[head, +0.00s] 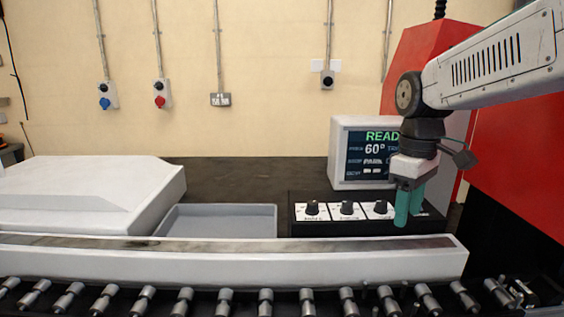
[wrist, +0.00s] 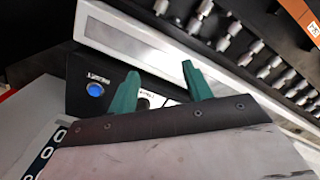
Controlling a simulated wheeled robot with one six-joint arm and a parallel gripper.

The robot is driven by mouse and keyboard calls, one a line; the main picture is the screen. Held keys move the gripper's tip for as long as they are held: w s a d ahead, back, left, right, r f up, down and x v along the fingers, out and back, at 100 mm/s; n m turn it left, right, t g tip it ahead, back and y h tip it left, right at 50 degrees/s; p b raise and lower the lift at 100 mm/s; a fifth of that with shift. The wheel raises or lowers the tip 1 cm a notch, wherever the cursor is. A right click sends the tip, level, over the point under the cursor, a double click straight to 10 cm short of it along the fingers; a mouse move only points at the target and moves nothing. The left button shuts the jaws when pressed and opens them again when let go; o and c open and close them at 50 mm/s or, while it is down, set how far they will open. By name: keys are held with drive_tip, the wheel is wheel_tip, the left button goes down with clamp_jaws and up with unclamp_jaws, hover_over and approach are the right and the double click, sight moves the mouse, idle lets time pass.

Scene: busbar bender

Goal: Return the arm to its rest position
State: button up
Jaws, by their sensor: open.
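My gripper (head: 409,203) hangs down from my white arm at the right of the head view, in front of the control panel and the display. Its green fingers also show in the wrist view (wrist: 160,88), spread apart with nothing between them. The display (head: 362,152) reads "READ", cut off by my arm, and 60°. The black control panel (head: 347,226) carries several black knobs. My gripper covers its right part in the head view. In the wrist view, a blue lit button (wrist: 95,89) on the panel shows to the left of the fingers.
A white rail (head: 230,262) and a row of metal rollers (head: 265,301) run along the front. A red machine housing (head: 515,145) stands close at the right. A grey tray (head: 222,221) and a white cover (head: 80,190) lie left. The dark top (head: 250,178) behind the tray is clear.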

drive_tip(key=s+d+f+m+t, duration=0.1)
drive_tip(key=s+m, duration=0.3)
drive_tip(key=s, duration=0.7)
drive_tip(key=s+d+f+m, duration=0.1)
drive_tip(key=s+f+m, duration=0.2)
drive_tip(key=s, duration=0.7)
drive_tip(key=shift+s+f+m+t, duration=0.35)
drive_tip(key=shift+m+t, duration=0.05)
drive_tip(key=shift+m, duration=0.1)
